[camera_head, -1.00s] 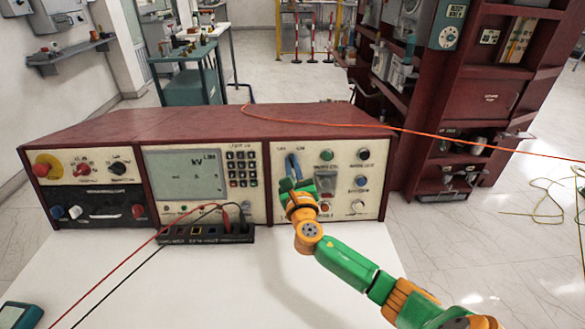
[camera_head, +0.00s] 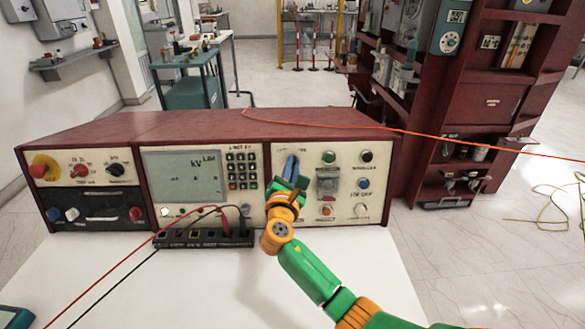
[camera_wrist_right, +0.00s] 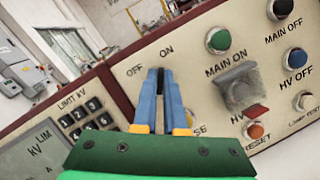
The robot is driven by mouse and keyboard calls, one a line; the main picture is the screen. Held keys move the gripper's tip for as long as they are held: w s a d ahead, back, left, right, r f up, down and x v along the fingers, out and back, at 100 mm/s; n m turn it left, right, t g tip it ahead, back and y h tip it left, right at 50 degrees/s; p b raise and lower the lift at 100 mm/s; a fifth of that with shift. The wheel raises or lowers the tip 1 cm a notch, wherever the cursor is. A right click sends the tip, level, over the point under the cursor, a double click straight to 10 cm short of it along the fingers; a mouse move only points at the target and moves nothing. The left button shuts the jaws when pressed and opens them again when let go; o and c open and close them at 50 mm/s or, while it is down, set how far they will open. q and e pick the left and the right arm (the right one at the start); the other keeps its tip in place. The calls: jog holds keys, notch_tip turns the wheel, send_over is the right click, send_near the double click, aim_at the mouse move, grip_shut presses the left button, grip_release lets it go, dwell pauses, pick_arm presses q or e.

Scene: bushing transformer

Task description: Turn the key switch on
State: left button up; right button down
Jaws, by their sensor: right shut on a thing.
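The key switch sits on the cream right-hand section of the test console (camera_head: 325,205), under the OFF and ON labels. My right gripper (camera_head: 291,166) is on that spot, with its blue fingers closed together against the panel. In the right wrist view the fingers (camera_wrist_right: 160,85) point at the panel just below OFF and ON, with a thin dark strip between them. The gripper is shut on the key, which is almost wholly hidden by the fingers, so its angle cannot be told. My left gripper is not in view.
Right of the fingers are a green MAIN ON button (camera_wrist_right: 218,40), a grey raised block (camera_wrist_right: 240,90) and an orange RESET button (camera_wrist_right: 256,131). Test leads plug into a black terminal strip (camera_head: 205,238) at front. The white tabletop (camera_head: 220,285) is mostly clear.

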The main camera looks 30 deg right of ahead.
jog(key=shift+r+m+g, duration=0.1)
jog(key=shift+m+g, duration=0.3)
jog(key=shift+m, duration=0.9)
jog(key=c, duration=1)
grip_release()
jog(key=shift+w, duration=0.1)
jog(key=v, duration=0.7)
